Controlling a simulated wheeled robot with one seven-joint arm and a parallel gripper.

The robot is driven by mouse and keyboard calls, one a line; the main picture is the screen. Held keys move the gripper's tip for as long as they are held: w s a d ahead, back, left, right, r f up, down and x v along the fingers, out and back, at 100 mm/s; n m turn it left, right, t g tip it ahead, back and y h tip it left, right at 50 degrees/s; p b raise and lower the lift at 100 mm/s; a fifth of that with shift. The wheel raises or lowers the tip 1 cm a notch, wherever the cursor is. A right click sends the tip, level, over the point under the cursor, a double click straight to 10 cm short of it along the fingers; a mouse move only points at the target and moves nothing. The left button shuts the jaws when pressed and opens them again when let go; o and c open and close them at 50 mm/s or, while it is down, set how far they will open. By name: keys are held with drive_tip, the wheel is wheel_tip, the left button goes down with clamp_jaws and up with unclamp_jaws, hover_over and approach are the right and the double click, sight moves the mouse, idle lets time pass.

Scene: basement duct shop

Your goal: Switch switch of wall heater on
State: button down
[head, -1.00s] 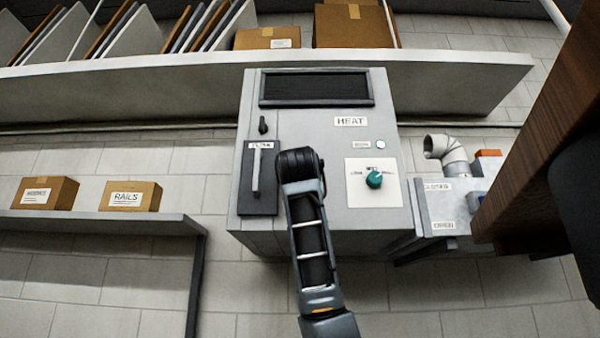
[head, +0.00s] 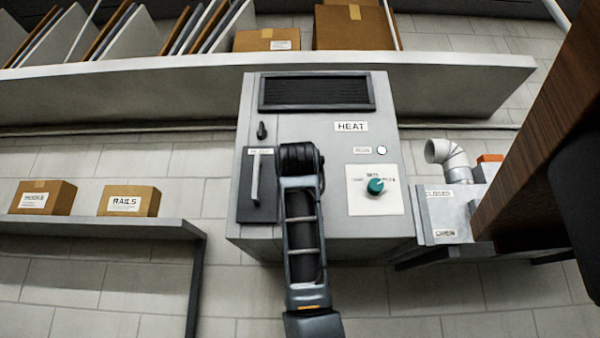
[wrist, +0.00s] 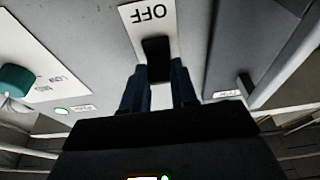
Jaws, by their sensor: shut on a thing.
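The wall heater (head: 330,220) is a grey box with a black grille and a HEAT label. Its switch (wrist: 157,52) is a black toggle on a white plate (wrist: 132,14) in the wrist view, where the plate's OFF lettering reads upside down. My gripper (wrist: 158,82) is shut on the switch, one dark finger on each side of it. In the head view my arm hides both the switch and the gripper.
A lever panel (head: 242,208) is left of the arm and a teal knob (head: 375,186) right of it. A small round lamp (head: 382,150) sits above the knob. A pipe box (head: 445,215) stands right of the heater. A low shelf (head: 100,226) with cartons is at left.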

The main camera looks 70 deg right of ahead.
idle(0.3)
drive_tip(key=c, duration=0.9)
unclamp_jaws()
drive_tip(key=shift+b+v, duration=0.5)
drive_tip(key=shift+v, duration=3.4)
drive_tip(key=shift+r, duration=0.1)
